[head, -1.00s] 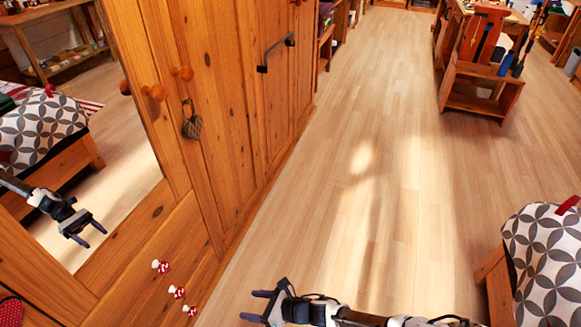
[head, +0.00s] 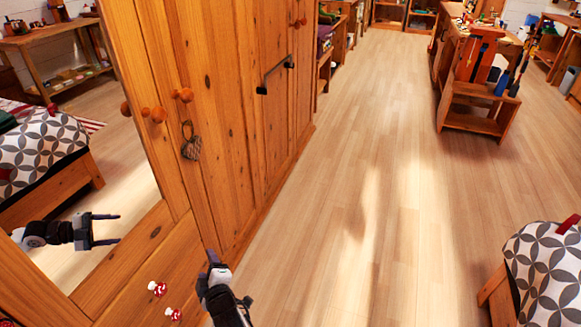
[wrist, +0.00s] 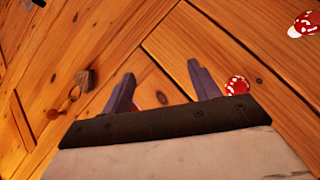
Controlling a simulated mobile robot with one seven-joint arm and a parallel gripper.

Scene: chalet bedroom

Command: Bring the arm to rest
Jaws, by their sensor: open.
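My gripper (head: 213,258) is at the bottom of the head view, just right of the wooden wardrobe's (head: 215,110) lower front. In the head view it shows nearly edge-on, with the arm running down out of the frame. In the wrist view my gripper (wrist: 161,72) has its two purple-grey fingers spread apart with nothing between them, and wood panels fill the background. Its mirror image shows in the wardrobe mirror (head: 140,185), jaws apart. I cannot tell the exact gap between the fingers and the wood.
Red-and-white knobs (head: 157,288) sit on the wardrobe's lower front; one knob (wrist: 236,85) appears close beside a finger in the wrist view. A heart ornament (head: 190,147) hangs above. A bed corner (head: 545,265) is at the lower right. The floor (head: 385,170) between is clear.

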